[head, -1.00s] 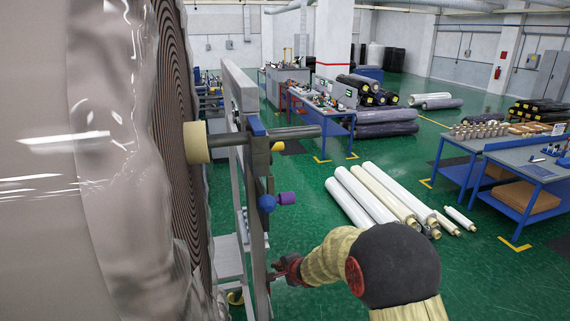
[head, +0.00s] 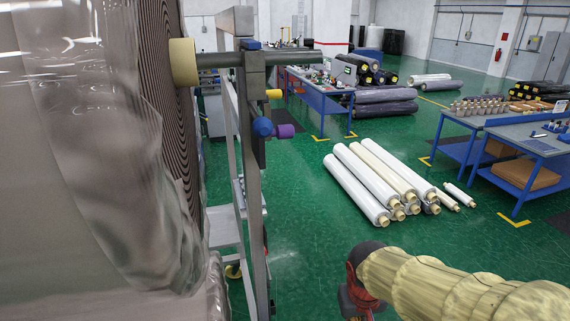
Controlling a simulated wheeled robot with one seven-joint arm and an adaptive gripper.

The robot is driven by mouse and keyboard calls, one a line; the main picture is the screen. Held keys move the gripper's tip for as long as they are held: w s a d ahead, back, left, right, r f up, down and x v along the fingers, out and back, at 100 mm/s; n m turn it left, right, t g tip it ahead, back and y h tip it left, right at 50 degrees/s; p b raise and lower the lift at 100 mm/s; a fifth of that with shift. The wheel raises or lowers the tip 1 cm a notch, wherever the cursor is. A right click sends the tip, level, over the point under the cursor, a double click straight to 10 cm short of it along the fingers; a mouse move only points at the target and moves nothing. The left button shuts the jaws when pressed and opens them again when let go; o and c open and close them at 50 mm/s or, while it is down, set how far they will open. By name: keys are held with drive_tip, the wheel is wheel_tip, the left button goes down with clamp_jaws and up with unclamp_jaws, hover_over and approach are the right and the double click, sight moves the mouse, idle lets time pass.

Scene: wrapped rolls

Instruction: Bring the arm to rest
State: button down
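My arm, in a yellowish padded sleeve, reaches in from the lower right of the head view. Its end, with a red and dark joint, is at the bottom centre-right. My gripper (head: 357,300) is only partly visible there, cut by the bottom edge and partly hidden by the arm. Its fingers cannot be made out. It is apart from the metal stand to its left, with green floor between them.
A huge wrapped roll (head: 90,160) fills the left, beside a metal stand (head: 252,190) with blue and purple knobs (head: 284,131). White and cream rolls (head: 375,180) lie on the floor. Blue workbenches (head: 520,150) stand right. Green floor (head: 310,235) is clear in the middle.

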drive_tip(key=s+d+f+t+b, duration=0.1)
drive_tip(key=s+f+b, duration=0.1)
drive_tip(key=s+b, duration=0.4)
drive_tip(key=s+d+f+m+t+b, duration=0.1)
drive_tip(key=s+b, duration=0.4)
drive_tip(key=b, duration=0.5)
wheel_tip(320, 180, down, 3)
drive_tip(key=shift+s+d+r+t+y, duration=0.15)
drive_tip(key=shift+s+d+t+y, duration=0.2)
drive_tip(key=shift+t, duration=0.45)
